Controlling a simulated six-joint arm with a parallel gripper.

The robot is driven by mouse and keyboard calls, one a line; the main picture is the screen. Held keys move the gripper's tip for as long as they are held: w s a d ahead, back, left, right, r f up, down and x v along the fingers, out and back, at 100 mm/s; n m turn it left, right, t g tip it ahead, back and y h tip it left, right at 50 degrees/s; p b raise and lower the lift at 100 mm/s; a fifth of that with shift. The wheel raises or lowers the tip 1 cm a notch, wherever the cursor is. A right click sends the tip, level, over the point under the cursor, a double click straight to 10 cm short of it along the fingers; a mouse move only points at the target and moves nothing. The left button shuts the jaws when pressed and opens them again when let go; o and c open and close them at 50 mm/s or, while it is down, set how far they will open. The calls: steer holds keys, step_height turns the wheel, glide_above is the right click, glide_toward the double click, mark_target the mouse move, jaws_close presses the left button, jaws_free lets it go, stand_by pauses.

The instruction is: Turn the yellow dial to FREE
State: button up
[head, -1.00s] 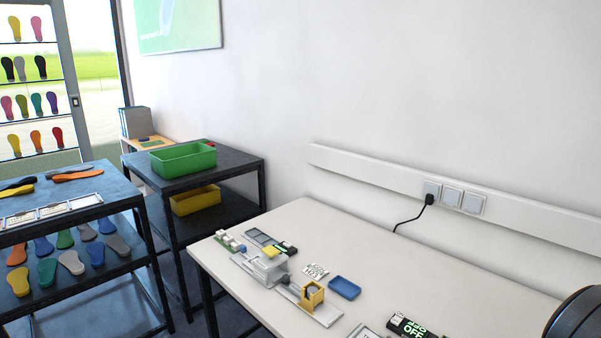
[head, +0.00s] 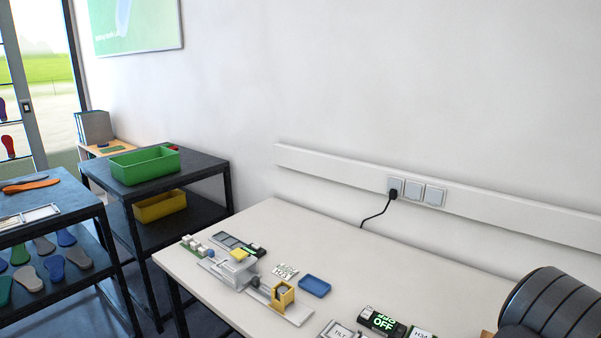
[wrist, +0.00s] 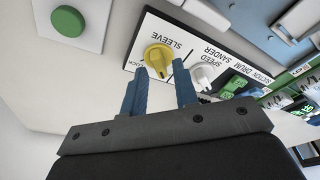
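The yellow dial (wrist: 158,58) sits on a white panel (wrist: 160,28) in the wrist view, beside the word SLEEVE. Part of another word, ending in "OCK", shows near its lower left. I cannot read FREE, and the dial's exact setting is unclear. My gripper (wrist: 160,68) is open, its two blue-grey fingers pointing at the panel. The dial appears just beyond and between the fingertips, its lower edge close to the left finger. I cannot tell whether they touch. I cannot make out the dial or my gripper in the head view.
A white dial (wrist: 203,75) labelled SPEED is close to the right finger. A green round button (wrist: 68,21) is at upper left. In the head view, a blue tray (head: 314,286) and a small machine (head: 236,268) stand on the white table (head: 290,235).

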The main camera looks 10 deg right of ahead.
steer(key=shift+r, duration=2.85)
step_height(320, 180, down, 7)
steer(key=shift+f, duration=0.1)
steer(key=shift+m, duration=0.5)
